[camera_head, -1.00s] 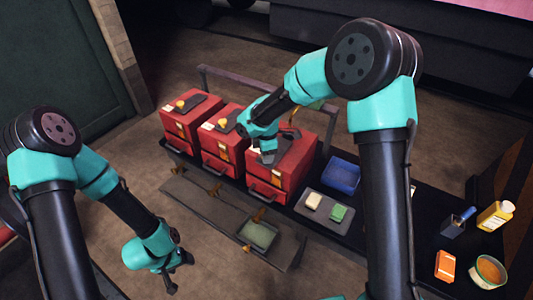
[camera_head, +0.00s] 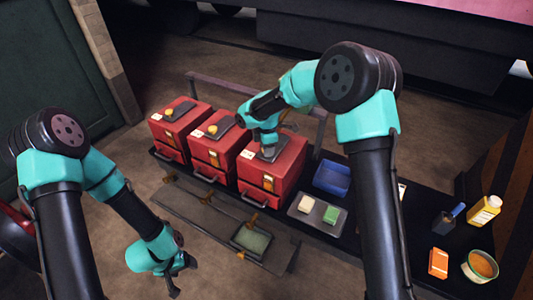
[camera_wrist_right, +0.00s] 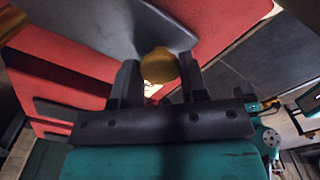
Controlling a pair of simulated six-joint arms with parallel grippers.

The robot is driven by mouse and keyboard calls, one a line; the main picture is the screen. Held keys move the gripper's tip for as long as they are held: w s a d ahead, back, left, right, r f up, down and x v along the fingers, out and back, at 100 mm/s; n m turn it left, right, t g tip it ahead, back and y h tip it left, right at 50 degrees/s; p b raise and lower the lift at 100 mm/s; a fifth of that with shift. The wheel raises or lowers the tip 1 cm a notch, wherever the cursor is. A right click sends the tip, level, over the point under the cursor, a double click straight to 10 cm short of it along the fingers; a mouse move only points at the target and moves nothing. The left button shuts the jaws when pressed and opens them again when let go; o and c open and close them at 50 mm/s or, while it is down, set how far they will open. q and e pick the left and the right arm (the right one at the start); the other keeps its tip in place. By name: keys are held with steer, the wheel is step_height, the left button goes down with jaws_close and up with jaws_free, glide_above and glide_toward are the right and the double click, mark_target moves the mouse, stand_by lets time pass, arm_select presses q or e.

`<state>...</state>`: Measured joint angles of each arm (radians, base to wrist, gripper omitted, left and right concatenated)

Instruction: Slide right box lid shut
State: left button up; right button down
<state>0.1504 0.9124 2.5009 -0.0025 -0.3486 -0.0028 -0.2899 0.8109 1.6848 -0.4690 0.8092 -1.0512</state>
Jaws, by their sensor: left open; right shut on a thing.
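The right box (camera_head: 268,184) is the rightmost of three red boxes in the head view. Its dark lid (camera_head: 279,146) lies on the box top, partly hidden by my right gripper (camera_head: 267,146). In the right wrist view, the gripper's fingers (camera_wrist_right: 158,84) are on either side of a round brass-yellow knob (camera_wrist_right: 158,66), shut on it, with the dark lid (camera_wrist_right: 120,25) beyond. Whether the lid fully covers the opening is hidden. My left gripper (camera_head: 179,278) is open and empty, low at the front left, away from the boxes.
Two more red boxes, left (camera_head: 168,139) and middle (camera_head: 205,158), stand beside it with dark lids and yellow knobs. A blue tray (camera_head: 332,178) and a grey tray (camera_head: 304,222) with two blocks are to the right. A rail (camera_head: 225,86) runs behind the boxes.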

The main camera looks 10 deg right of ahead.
steer(key=shift+w+d, duration=0.15)
steer(key=shift+w, duration=0.05)
steer(key=c, duration=0.7)
jaws_free()
steer(key=shift+o, duration=0.2)
step_height(320, 180, up, 18)
steer(key=shift+f, duration=0.25)
steer(key=shift+f, duration=0.1)
